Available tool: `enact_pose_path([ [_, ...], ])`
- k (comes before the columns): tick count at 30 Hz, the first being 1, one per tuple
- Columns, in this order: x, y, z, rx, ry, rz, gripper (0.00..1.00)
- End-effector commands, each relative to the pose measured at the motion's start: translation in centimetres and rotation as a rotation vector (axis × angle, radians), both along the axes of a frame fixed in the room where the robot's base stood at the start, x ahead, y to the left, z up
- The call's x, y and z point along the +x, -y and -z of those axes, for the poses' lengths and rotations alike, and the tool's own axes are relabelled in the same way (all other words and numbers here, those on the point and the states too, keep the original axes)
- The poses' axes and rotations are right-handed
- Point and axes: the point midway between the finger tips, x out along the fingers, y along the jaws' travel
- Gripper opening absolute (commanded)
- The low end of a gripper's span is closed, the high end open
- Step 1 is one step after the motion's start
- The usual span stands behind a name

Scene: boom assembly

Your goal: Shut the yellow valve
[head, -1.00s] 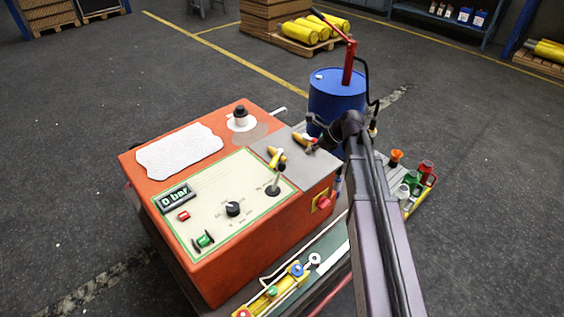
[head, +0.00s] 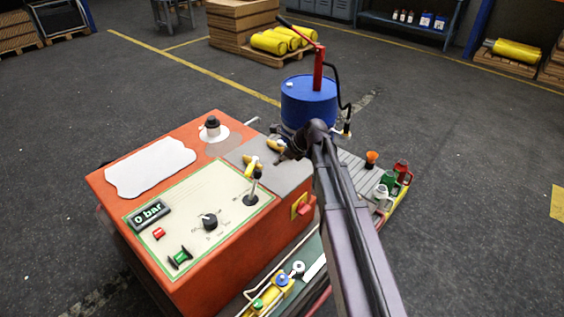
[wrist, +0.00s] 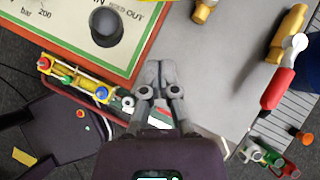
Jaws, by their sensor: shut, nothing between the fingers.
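The yellow valve (head: 252,163) sits on the grey plate at the right of the orange machine's top. In the wrist view only a yellow piece (wrist: 190,2) and a brass body (wrist: 204,11) show at the top edge; the rest is cut off. A second brass valve (head: 275,146) stands beyond it in the head view. In the wrist view that valve (wrist: 288,32) has a red lever (wrist: 279,88). My gripper (wrist: 160,68) is shut and empty over the grey plate, apart from both valves. In the head view my arm hides its fingertips.
The orange machine (head: 215,285) carries a black-knobbed joystick (head: 251,198), a dial (head: 209,221) and a display (head: 149,212) reading 0 bar. A blue drum (head: 308,105) with a red pump stands behind. Bottles (head: 388,181) and an orange funnel (head: 371,157) stand at right.

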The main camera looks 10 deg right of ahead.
Motion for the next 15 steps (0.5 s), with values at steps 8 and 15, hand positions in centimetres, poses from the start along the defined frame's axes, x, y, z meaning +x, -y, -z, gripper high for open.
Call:
enact_pose_path([
  [8,0.6,-1.7,2.5,0.000,0.000,-0.001,0.00],
  [15,1.1,-3.1,4.3,0.000,-0.001,-0.001,0.00],
])
